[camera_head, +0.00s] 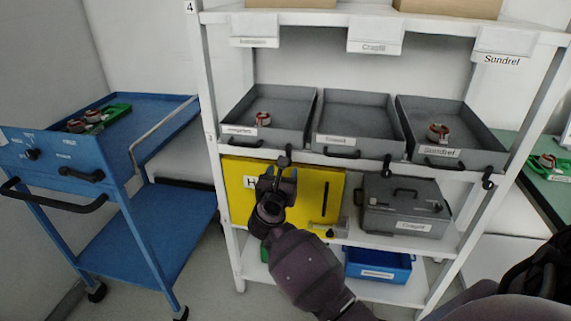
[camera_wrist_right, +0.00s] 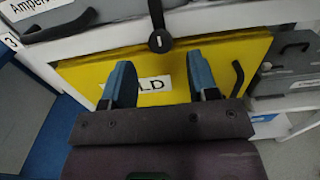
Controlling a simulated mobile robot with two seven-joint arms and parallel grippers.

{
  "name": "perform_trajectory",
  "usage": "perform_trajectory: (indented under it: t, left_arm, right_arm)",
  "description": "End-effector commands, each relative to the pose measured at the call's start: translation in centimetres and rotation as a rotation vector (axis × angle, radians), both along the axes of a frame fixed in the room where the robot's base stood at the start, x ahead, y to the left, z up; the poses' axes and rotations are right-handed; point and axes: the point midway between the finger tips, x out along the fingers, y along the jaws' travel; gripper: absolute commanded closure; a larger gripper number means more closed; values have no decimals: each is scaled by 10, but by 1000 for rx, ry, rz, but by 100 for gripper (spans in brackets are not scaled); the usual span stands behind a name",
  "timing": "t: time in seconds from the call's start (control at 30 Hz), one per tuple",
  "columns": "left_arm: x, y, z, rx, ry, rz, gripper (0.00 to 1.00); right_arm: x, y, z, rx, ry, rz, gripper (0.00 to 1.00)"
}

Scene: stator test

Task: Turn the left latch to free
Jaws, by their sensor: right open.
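The left latch (camera_head: 283,161) is a small black lever on the white shelf edge, under the left grey tray. In the right wrist view the latch (camera_wrist_right: 158,28) shows a round pivot with a bar running upward in the picture, over the tray front. My right gripper (camera_head: 277,180) is just below the latch in the head view. In the wrist view its two blue-grey fingers (camera_wrist_right: 160,78) are open and empty. The latch pivot lies ahead of the gap between them, seemingly not touched. My left gripper is not in view.
A yellow panel (camera_head: 238,183) lettered HOLD, partly covered, is behind my gripper. Two more black latches, middle (camera_head: 387,166) and right (camera_head: 487,179), are on the same edge. A grey case (camera_head: 405,215) stands right of the panel. A blue cart (camera_head: 140,240) stands left.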

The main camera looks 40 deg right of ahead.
Motion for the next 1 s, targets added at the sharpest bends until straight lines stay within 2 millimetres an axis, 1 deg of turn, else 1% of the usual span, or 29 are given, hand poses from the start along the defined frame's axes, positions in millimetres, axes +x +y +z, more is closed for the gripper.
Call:
perform_trajectory:
  t: [0.1,0.3,0.5,0.77,0.8,0.87,1.0]
  left_arm:
    - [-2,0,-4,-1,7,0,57]
    - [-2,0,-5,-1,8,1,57]
    - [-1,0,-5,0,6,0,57]
    - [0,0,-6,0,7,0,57]
    - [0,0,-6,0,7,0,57]
    - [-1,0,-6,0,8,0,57]
    - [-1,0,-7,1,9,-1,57]
  right_arm:
    - [14,-16,-2,-4,3,0,46]
    - [30,-34,-2,-5,4,1,46]
    - [36,-42,-1,-2,2,1,46]
    - [37,-43,0,-2,1,1,46]
    - [37,-43,0,-2,1,1,49]
    - [37,-43,0,-3,2,1,58]
    - [36,-43,0,-3,2,1,80]
